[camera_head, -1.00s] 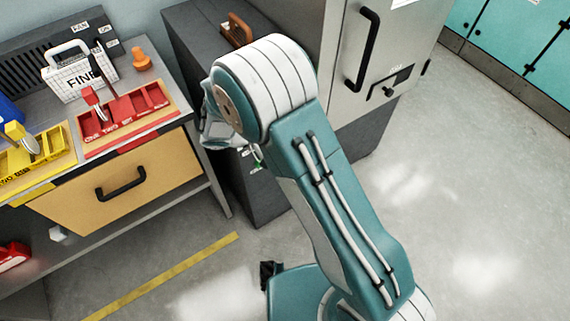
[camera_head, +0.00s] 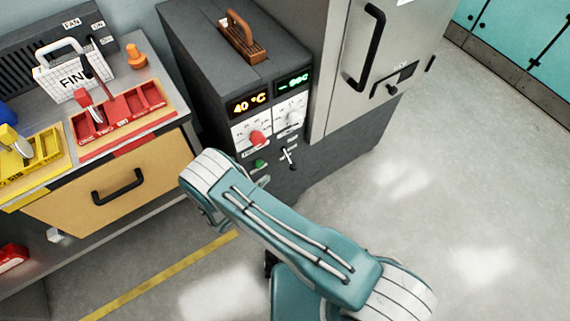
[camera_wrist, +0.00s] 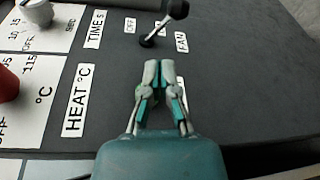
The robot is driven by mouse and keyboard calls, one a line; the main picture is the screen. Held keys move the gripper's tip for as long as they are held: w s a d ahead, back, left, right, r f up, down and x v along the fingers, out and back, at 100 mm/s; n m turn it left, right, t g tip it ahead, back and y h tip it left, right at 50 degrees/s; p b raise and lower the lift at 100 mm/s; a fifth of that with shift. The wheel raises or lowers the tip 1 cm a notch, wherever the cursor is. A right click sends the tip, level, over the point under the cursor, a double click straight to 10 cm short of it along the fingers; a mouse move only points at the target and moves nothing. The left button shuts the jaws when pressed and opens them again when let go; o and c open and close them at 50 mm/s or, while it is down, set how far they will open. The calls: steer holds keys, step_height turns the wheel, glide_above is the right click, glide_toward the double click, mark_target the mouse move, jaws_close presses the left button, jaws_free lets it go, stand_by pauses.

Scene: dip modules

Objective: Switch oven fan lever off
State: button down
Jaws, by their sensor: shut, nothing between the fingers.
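The oven fan lever (camera_wrist: 164,24) is a metal stick with a black knob. In the wrist view it leans up and to the right from its pivot, away from the OFF label (camera_wrist: 130,25). The FAN label (camera_wrist: 181,42) is to its right. It also shows small on the oven front in the head view (camera_head: 289,156). My gripper (camera_wrist: 159,66) is shut and empty, with its tips just below the lever's pivot in the wrist view; contact cannot be told. In the head view my forearm mostly hides it.
The dark oven (camera_head: 200,60) carries a red heat knob (camera_head: 257,138), a pale timer knob (camera_head: 292,117), a green button (camera_head: 259,164) and a brown top handle (camera_head: 240,40). A grey cabinet (camera_head: 345,90) stands right. A drawer bench (camera_head: 110,185) stands left. Floor at right is clear.

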mark_target(290, 162)
steer(key=f, duration=0.1)
steer(key=s+f+n+t, duration=0.1)
steer(key=f, duration=0.1)
steer(key=shift+a+f+y, duration=0.1)
steer(key=shift+y, duration=0.3)
steer(key=shift+w, duration=0.1)
steer(key=r+x, duration=0.1)
steer(key=x, duration=0.9)
steer(key=shift+f, duration=0.4)
steer(key=shift+s+r+n, duration=0.35)
steer(key=shift+r+n, duration=0.2)
steer(key=shift+n, duration=0.55)
steer(key=shift+s+d+r+n+g, duration=0.15)
steer(key=shift+d+r+n+g, duration=0.2)
steer(key=shift+r+n+g, duration=0.4)
step_height(290, 162, up, 3)
steer(key=n+g, duration=0.1)
steer(key=n, duration=0.2)
steer(key=shift+s+f+n+g, duration=0.1)
steer(key=shift+f+n+g, duration=0.05)
steer(key=shift+n+g, duration=0.2)
steer(key=shift+r, duration=0.4)
